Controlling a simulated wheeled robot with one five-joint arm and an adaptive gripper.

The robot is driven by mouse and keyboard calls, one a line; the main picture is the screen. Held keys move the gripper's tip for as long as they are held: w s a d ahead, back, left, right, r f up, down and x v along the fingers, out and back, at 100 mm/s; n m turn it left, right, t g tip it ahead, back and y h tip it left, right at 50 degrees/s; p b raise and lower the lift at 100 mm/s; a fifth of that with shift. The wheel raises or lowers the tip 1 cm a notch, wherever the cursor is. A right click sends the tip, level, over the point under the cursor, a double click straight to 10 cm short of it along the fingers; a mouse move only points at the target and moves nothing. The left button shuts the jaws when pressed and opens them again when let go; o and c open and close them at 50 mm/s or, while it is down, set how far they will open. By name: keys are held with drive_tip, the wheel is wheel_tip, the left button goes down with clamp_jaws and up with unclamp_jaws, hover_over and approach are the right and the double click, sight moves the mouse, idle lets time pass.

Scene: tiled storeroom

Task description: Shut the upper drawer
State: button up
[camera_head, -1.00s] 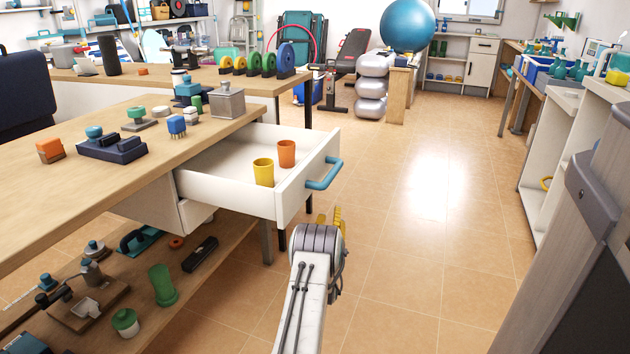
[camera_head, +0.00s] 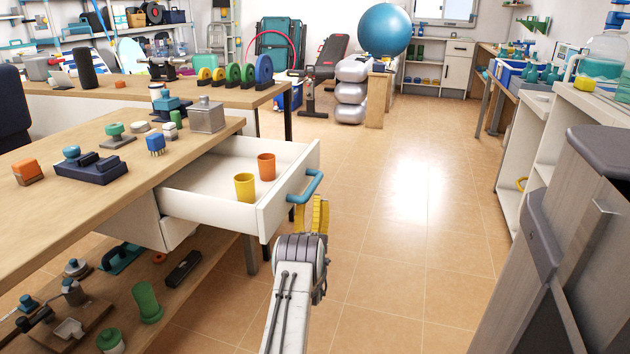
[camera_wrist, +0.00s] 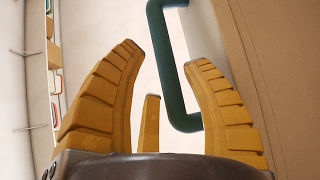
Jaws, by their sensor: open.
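The upper drawer (camera_head: 283,199) is pulled out from under the wooden bench. It is white and holds a yellow cup (camera_head: 245,187) and an orange cup (camera_head: 266,167). Its teal handle (camera_head: 306,188) is on the front face. My gripper (camera_head: 314,204) is just below and right of the handle, seen past my arm. In the wrist view, the yellow fingers of my gripper (camera_wrist: 165,75) are open, with the handle (camera_wrist: 172,70) in view between them. I cannot tell whether they touch it.
The bench top (camera_head: 75,210) carries several small tools and blocks. A lower shelf (camera_head: 195,290) holds more items. A white shelf unit (camera_head: 520,190) stands at right. The tiled floor (camera_head: 400,240) between is clear.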

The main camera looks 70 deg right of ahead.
sight(315, 184)
drive_tip(key=shift+b+x, duration=1.9)
drive_tip(key=shift+x, duration=0.5)
clamp_jaws()
